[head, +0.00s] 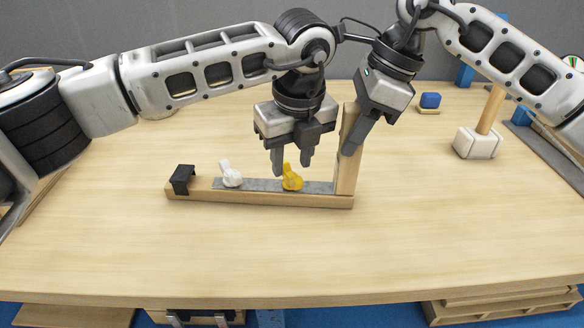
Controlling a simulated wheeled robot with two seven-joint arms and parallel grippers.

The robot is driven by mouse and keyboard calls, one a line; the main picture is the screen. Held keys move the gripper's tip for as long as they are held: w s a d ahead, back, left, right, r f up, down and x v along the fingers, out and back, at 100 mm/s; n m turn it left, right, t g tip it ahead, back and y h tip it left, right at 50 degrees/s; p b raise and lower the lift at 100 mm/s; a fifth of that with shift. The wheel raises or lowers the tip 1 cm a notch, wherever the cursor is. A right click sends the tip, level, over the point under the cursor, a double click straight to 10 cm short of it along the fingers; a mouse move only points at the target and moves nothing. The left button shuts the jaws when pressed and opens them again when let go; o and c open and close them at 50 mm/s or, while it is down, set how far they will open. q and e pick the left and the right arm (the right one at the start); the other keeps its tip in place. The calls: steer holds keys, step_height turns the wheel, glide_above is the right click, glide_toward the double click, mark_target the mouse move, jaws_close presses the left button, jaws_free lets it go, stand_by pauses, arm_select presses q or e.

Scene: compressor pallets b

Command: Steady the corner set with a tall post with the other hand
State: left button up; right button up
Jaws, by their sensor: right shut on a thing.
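The corner set is a wooden base bar (255,199) lying on the table with a tall wooden post (347,160) upright at its right end. A grey strip (258,185) runs along the top of the bar. A white piece (230,175) and a yellow piece (292,178) stand on the strip. A black block (182,179) sits at the left end. My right gripper (352,145) is shut on the tall post and hides part of it. My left gripper (291,166) is open, fingers pointing down, just over the yellow piece; I cannot tell whether they touch.
A mallet (477,142) with a pale head and wooden handle stands at the right. A small blue block (430,101) lies at the back right. A dark tray edge (545,150) is at the far right. The front of the table (280,255) is clear.

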arm_select(q)
steer(key=shift+w+a+f, duration=0.1)
steer(key=shift+w+f, duration=0.1)
steer(key=shift+f, duration=1.2)
jaws_close()
